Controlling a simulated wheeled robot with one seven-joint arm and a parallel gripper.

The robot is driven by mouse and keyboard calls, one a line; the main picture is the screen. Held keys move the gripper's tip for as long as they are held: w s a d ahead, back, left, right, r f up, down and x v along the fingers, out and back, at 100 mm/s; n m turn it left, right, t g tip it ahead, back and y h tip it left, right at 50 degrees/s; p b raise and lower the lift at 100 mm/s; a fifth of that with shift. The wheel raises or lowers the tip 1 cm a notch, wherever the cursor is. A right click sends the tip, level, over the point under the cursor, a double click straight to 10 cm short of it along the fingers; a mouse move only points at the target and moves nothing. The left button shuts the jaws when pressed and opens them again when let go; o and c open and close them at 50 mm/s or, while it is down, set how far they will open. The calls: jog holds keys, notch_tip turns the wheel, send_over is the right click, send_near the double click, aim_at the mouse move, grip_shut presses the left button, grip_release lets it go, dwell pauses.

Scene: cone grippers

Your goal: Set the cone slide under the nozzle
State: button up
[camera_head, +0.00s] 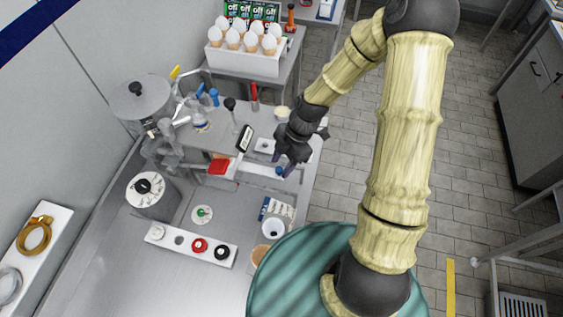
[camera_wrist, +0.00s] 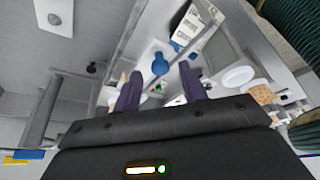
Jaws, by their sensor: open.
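A long pale bar (camera_head: 250,172), which looks like the cone slide, crosses the bench in the head view. A blue knob (camera_head: 280,171) is at its right part. A red block (camera_head: 217,166) is near its left end. The grey machine (camera_head: 140,98) stands to the left; I cannot clearly make out its nozzle. My gripper (camera_head: 285,165) is open and points down at the blue knob. In the wrist view, the blue knob (camera_wrist: 160,65) shows between the two spread fingers of my gripper (camera_wrist: 160,73). No contact is visible.
A rack of white cones (camera_head: 243,62) stands at the back. Bottles, tools and a small dark-screened device (camera_head: 245,138) sit behind the bar.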

jog(key=shift+s+a+f, duration=0.1)
jog(key=shift+a+f, duration=0.05)
jog(key=shift+f, duration=0.35)
jog(key=shift+c, duration=0.4)
